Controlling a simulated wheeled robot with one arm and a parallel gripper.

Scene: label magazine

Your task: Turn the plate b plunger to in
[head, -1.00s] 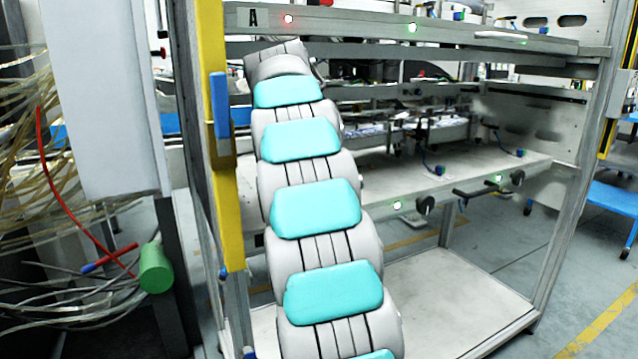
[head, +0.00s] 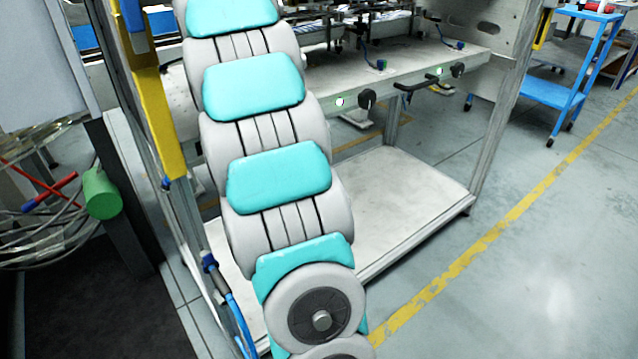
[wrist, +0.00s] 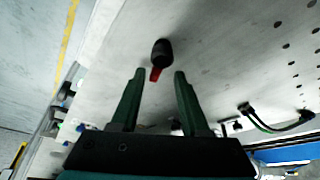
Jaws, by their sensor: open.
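In the wrist view, a dark plunger knob (wrist: 162,52) with a red part below it stands on a pale metal plate (wrist: 215,45). My gripper (wrist: 157,78) is open, its two green fingers pointing toward the knob. The knob lies just beyond the fingertips, between their lines, and seems apart from both. No letter shows on this plate, so I cannot tell whether it is plate b. In the head view, a lower shelf plate (head: 310,92) has black knobs (head: 366,99) on its front edge. My gripper is not in the head view.
A black handle (head: 415,83) and green lights (head: 339,102) are on the shelf edge. A yellow post (head: 160,120) stands beside my arm. A blue cart (head: 570,85) is at right. The floor (head: 540,250) at right is clear. A cable (wrist: 265,122) hangs right of my gripper.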

